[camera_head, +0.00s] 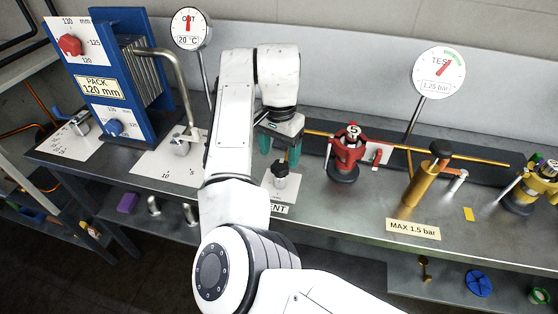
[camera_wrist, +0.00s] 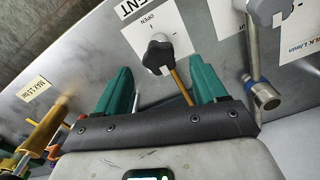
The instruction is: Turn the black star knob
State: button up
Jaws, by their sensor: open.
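The black star knob (camera_head: 280,167) stands upright on a short metal stem above a white label plate, whose sign partly reads "ENT", near the middle of the bench. In the wrist view the knob (camera_wrist: 158,53) lies ahead of my gripper, roughly between the lines of its two teal fingers. My gripper (camera_head: 279,148) is open and empty, just above and behind the knob in the head view.
A red clamp fitting (camera_head: 346,150) stands right of the knob, with a brass cylinder (camera_head: 426,178) farther right. A bent metal lever (camera_head: 181,95) and a blue plate pack (camera_head: 104,75) are at left. A thin brass rod (camera_wrist: 181,85) shows between my fingers.

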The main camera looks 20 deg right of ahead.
aim_at(280, 166)
jog(key=shift+f, duration=2.15)
jog(key=c, duration=1.1)
